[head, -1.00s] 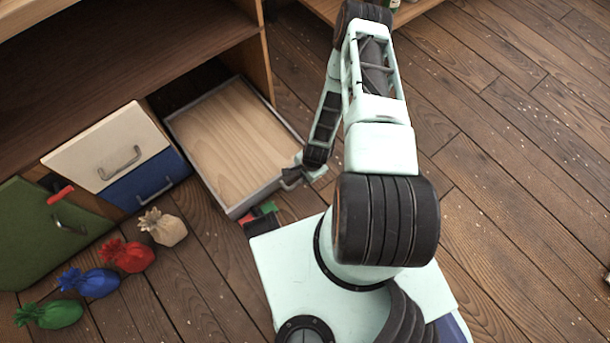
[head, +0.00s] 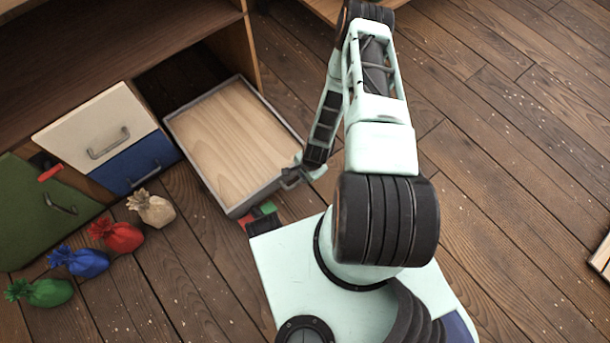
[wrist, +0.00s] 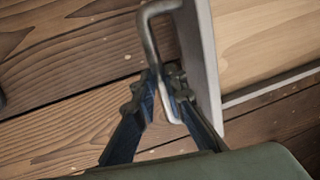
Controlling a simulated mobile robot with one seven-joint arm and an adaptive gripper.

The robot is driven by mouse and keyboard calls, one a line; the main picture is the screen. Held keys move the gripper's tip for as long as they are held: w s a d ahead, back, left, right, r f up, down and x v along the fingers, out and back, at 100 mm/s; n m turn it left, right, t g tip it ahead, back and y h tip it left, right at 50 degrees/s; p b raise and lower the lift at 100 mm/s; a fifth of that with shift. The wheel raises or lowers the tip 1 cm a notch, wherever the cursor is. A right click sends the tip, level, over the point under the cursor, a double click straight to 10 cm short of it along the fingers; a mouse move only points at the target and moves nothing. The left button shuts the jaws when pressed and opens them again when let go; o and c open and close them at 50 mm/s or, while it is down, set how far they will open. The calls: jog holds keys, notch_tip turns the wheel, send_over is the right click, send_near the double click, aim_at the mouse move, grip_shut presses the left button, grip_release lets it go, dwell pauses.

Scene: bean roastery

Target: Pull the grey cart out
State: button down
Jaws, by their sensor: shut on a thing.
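The grey cart (head: 215,193) is a shallow open tray with a grey rim and a pale wooden floor. It stands out on the floorboards in front of the shelf unit and looks empty. My gripper (head: 292,177) is at its near right side. In the wrist view, my gripper (wrist: 164,88) is shut on the cart's metal handle (wrist: 147,36), which sticks out from the grey wall (wrist: 203,62). The fingers hide part of the handle.
Left of the cart are a cream drawer (head: 95,125), a blue drawer (head: 137,163) and a green door (head: 35,215). Several small sacks, one of them red (head: 116,236), lie before them. Open floor (head: 490,150) extends to the right.

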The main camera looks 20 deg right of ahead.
jog(key=c, duration=2)
grip_release()
jog(key=shift+o, duration=0.2)
notch_tip(320, 180, up, 10)
